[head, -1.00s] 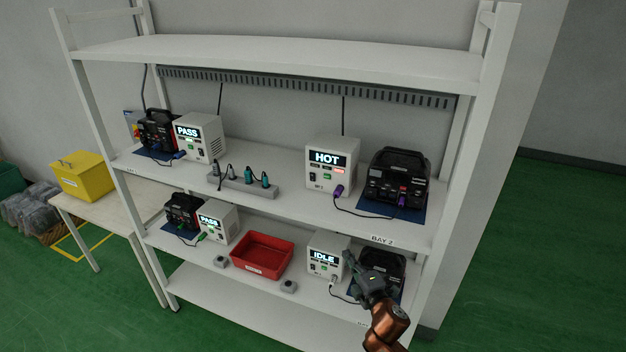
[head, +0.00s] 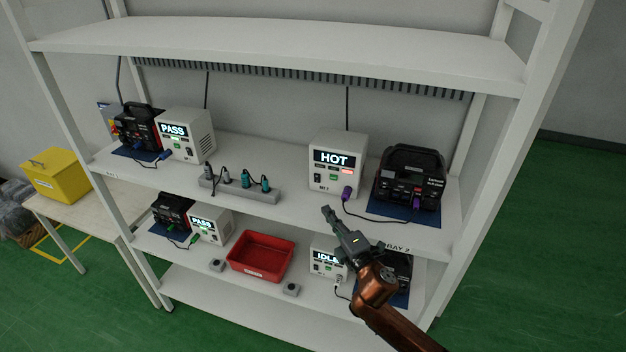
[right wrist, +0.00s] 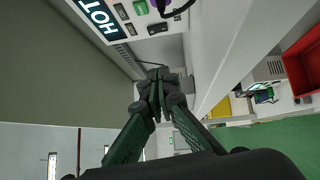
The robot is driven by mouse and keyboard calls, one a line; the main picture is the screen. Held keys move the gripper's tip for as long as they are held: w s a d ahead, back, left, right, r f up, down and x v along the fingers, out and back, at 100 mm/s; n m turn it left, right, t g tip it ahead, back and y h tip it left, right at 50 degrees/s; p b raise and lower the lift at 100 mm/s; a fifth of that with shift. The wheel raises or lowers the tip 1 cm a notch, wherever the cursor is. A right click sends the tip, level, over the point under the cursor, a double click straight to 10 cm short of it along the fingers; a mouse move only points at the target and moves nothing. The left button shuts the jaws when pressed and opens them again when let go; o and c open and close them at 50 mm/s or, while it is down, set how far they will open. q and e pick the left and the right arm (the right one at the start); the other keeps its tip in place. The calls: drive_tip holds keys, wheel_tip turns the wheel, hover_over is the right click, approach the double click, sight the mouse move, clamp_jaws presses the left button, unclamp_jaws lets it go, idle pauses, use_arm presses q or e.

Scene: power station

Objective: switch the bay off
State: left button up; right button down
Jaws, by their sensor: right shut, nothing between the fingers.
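The bay unit reading HOT (head: 336,165) is a white box on the upper shelf, with a red lit indicator, a green button and a dark switch on its front. Its display also shows in the right wrist view (right wrist: 100,18). A purple plug sits at its lower right, with a cable to the black power station (head: 410,178) on a blue mat. My right gripper (head: 327,212) is shut and empty, in front of the upper shelf's edge, below the HOT unit and apart from it. Its fingers show in the right wrist view (right wrist: 156,92). My left gripper is not in view.
Units reading PASS (head: 186,134) stand at the left on both shelves. An IDLE unit (head: 327,262) on the lower shelf is partly behind my right arm. A red tray (head: 262,257) and a power strip (head: 240,188) stand in the middle.

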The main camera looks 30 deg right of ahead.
drive_tip(key=shift+s+r, duration=0.2)
drive_tip(key=shift+s, duration=0.1)
drive_tip(key=shift+w, duration=0.4)
drive_tip(key=p, duration=0.2)
approach(317, 179)
drive_tip(key=w+a, duration=0.1)
drive_tip(key=a, duration=0.1)
drive_tip(key=w+a+r, duration=0.1)
drive_tip(key=a, duration=0.1)
drive_tip(key=shift+w+r, duration=0.1)
drive_tip(key=shift+w, duration=0.25)
drive_tip(key=w+d, duration=0.2)
drive_tip(key=w, duration=0.1)
drive_tip(key=shift+r+p, duration=0.15)
drive_tip(key=shift+p, duration=0.15)
drive_tip(key=shift+w+d+r, duration=0.1)
drive_tip(key=shift+w+d, duration=0.3)
drive_tip(key=shift+d, duration=0.15)
drive_tip(key=shift+w+d, duration=0.1)
drive_tip(key=shift+w, duration=0.05)
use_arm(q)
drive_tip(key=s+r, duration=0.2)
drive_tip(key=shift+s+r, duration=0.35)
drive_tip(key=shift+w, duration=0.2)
